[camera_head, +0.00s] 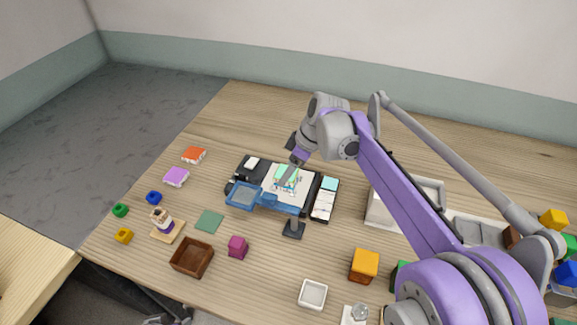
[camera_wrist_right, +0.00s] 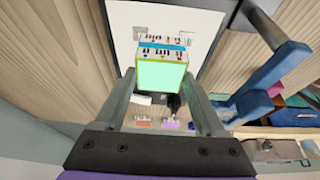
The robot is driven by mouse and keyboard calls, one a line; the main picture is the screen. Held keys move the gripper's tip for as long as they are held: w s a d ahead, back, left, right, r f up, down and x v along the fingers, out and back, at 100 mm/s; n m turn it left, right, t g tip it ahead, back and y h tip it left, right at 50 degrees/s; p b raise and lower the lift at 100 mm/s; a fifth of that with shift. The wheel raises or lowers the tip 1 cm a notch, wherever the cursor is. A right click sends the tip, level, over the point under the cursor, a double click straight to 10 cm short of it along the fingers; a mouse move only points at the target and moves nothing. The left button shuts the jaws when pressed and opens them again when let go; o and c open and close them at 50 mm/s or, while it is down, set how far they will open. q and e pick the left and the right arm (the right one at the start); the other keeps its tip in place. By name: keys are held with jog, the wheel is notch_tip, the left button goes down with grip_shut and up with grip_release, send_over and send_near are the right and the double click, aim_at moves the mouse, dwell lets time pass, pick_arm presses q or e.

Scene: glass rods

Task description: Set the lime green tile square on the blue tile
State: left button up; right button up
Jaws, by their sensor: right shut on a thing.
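My right gripper (camera_head: 291,172) reaches down over the white plate of the black work stand. In the right wrist view the gripper (camera_wrist_right: 160,78) is shut on the lime green tile (camera_wrist_right: 160,75), which shows a pale mint face with a lime edge. The tile also shows small in the head view (camera_head: 288,171). Just past it in the wrist view is a blue band (camera_wrist_right: 160,46) between white faces with dark marks; it seems to be the blue tile. Whether the two tiles touch cannot be told. My left gripper is not in view.
Orange (camera_head: 194,155) and purple (camera_head: 176,177) tiles lie at the left. A brown box (camera_head: 192,258), a magenta cube (camera_head: 237,247) and a green mat (camera_head: 209,221) lie nearer. A pale tray (camera_head: 379,211) stands right.

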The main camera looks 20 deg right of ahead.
jog(key=shift+f, duration=0.2)
jog(key=o, duration=1.5)
jog(key=p+v, duration=0.1)
jog(key=v, duration=0.9)
jog(key=shift+s+d+r, duration=0.15)
jog(key=shift+r, duration=0.2)
